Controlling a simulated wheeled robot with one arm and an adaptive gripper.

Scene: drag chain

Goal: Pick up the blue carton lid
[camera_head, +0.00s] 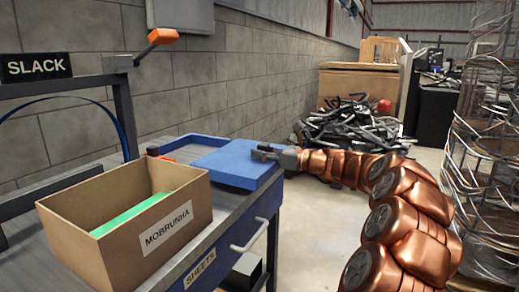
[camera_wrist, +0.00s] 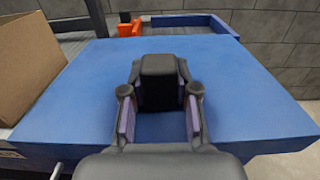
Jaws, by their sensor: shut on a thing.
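The blue carton lid (camera_head: 225,166) is a flat blue slab at the far right corner of the workbench, and it fills much of the wrist view (camera_wrist: 240,90). A black block-like knob (camera_wrist: 160,78) stands at its middle. My gripper (camera_head: 266,152) reaches in from the right over the lid. In the wrist view its two fingers (camera_wrist: 160,88) stand on either side of the knob and are shut on it. The lid looks level. I cannot tell whether it rests on the bench or is slightly raised.
An open cardboard box (camera_head: 150,235) labelled MOBRUNHA, with a green item inside, stands on the workbench (camera_head: 228,215) left of the lid. A SLACK sign (camera_head: 36,67) hangs on a frame at left. A block wall (camera_head: 240,80) runs behind. Coiled metal (camera_head: 490,150) stands at right.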

